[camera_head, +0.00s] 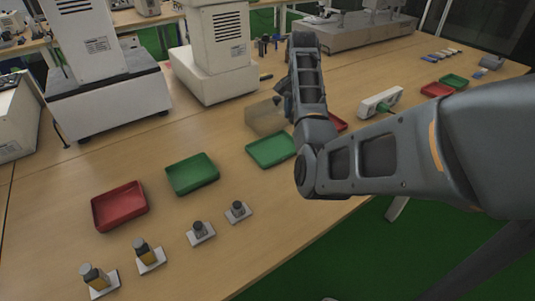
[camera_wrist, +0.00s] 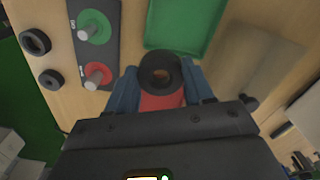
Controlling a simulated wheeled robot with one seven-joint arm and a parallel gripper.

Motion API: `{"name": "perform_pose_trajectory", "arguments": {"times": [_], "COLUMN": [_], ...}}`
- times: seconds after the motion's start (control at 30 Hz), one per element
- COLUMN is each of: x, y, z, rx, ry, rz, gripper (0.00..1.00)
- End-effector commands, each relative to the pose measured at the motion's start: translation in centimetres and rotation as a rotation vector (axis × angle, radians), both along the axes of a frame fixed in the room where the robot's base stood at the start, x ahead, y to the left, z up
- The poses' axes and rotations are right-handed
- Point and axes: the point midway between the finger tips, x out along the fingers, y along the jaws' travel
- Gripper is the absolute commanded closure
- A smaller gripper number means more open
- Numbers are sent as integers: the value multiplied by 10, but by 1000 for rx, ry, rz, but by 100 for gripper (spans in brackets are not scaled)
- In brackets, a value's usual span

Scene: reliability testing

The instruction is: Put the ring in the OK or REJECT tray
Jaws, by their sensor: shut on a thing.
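A black ring (camera_wrist: 147,63) is held between the blue fingers of my gripper (camera_wrist: 160,78) in the wrist view. My gripper is shut on it, above the bench. A green tray (camera_wrist: 185,22) lies just beyond the ring. A red surface (camera_wrist: 160,102), probably the red tray, shows behind the ring and is mostly hidden. In the head view, a green tray (camera_head: 271,150) lies beside my arm, and a red tray (camera_head: 340,124) is partly hidden behind the arm. The ring cannot be made out there.
A dark plate with a green-based peg (camera_wrist: 92,30) and a red-based peg (camera_wrist: 97,74) lies left of the trays. Two loose black rings (camera_wrist: 35,42) (camera_wrist: 50,79) lie beyond it. A clear tan box (camera_head: 262,117) stands near my gripper. Another red tray (camera_head: 119,206) and green tray (camera_head: 192,174) lie left.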

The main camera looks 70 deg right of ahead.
Motion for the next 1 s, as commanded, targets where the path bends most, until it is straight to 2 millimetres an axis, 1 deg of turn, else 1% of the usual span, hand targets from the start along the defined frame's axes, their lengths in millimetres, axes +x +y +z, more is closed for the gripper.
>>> {"name": "perform_pose_trajectory", "arguments": {"times": [0.13, 0.4, 0.53, 0.63, 0.77, 1.0], "x": [15, 57, 72, 79, 83, 82], "y": [16, 55, 69, 75, 78, 79], "z": [-13, -46, -60, -66, -72, -103], "rx": [2, 2, 1, 1, 1, 2], "ry": [2, 3, 2, 1, 1, 1], "rz": [7, 8, 5, 3, 3, 2], "gripper": [78, 78, 78, 78, 78, 78]}}
